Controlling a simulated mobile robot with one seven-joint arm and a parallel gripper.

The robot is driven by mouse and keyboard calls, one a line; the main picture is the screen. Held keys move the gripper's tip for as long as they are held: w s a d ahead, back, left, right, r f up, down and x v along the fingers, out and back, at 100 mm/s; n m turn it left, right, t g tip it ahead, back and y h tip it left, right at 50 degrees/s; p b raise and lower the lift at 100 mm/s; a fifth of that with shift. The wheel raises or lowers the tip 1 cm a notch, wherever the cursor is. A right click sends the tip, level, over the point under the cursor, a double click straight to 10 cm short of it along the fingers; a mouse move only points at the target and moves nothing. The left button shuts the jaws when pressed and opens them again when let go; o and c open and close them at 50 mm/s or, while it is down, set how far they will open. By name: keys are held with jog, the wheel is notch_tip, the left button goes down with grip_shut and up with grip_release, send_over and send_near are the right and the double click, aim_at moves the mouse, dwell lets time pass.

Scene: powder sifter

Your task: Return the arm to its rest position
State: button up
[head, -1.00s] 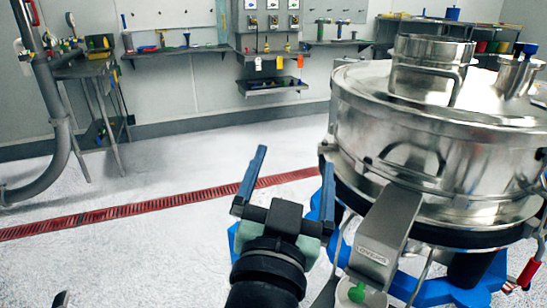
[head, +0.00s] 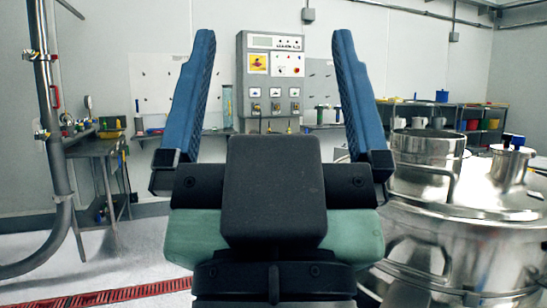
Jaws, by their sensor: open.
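My gripper (head: 271,95) is large in the middle of the head view, close to the camera and pointing up. Its two blue fingers stand wide apart with nothing between them. The steel powder sifter (head: 450,240) stands to the right of my gripper, and its lower part is cut off by the picture edge. My wrist hides part of the floor and the sifter's left side.
A grey control panel (head: 271,75) hangs on the back wall behind the fingers. A steel side table (head: 95,147) and a bent pipe (head: 48,150) stand at left. Shelves with coloured bins (head: 470,125) are at back right. A red floor grate (head: 110,296) crosses the lower left.

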notch_tip(320, 180, up, 24)
jog(key=p, duration=2.2)
jog(key=shift+p, duration=0.35)
